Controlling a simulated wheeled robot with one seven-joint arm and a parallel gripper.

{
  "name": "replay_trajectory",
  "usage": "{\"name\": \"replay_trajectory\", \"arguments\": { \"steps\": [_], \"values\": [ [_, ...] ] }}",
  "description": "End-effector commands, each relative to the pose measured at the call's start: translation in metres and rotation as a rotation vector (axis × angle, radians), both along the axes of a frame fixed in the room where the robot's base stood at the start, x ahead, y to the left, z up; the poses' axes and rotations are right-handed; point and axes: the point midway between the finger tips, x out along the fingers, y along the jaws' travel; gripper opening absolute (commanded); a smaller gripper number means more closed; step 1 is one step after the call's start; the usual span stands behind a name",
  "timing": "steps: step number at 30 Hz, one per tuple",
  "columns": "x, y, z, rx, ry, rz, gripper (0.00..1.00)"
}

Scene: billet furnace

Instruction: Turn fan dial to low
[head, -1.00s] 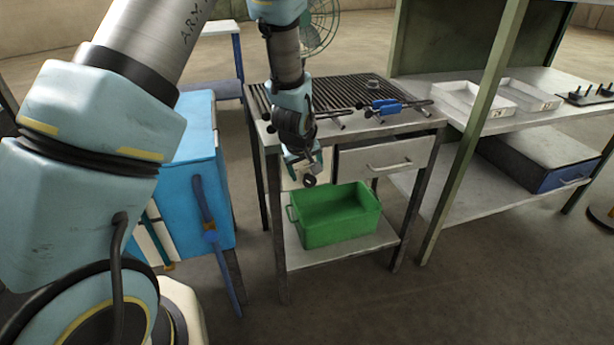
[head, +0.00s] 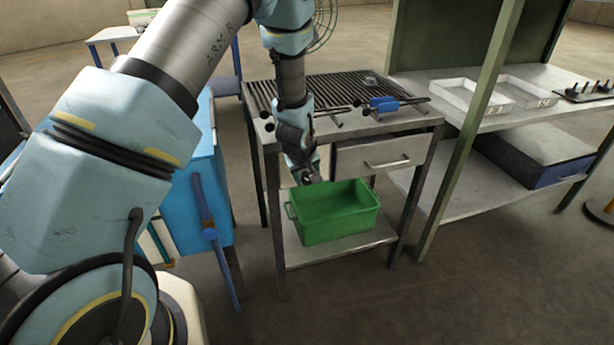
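My gripper (head: 307,177) points down at the front left of the slatted metal table (head: 350,131), just left of its drawer and above the green bin. It is small and dark here, and its fingers cannot be made out clearly. The fan dial cannot be made out apart from the gripper. The pale panel at this spot is mostly hidden by my wrist. The wire guard of a fan (head: 325,25) shows behind the table, partly covered by my arm.
A green bin (head: 333,229) stands on the table's lower shelf. A drawer (head: 362,168) with a bar handle is right of my gripper. A blue cabinet (head: 199,187) with a blue handle stands left. Blue-handled tongs (head: 384,104) lie on the slats. Shelving with white trays (head: 456,100) is right.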

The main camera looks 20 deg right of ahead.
Motion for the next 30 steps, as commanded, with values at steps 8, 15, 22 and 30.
{"name": "replay_trajectory", "arguments": {
  "steps": [8,15,22,30],
  "values": [
    [-0.0002,0.0001,0.0001,0.000,0.000,0.000,0.26],
    [-0.0002,0.0001,0.0001,0.000,0.000,0.000,0.00],
    [-0.0006,-0.0007,0.0002,0.014,-0.001,-0.002,0.00],
    [-0.0020,-0.0048,0.0009,0.126,-0.017,-0.007,0.00]
  ]
}}
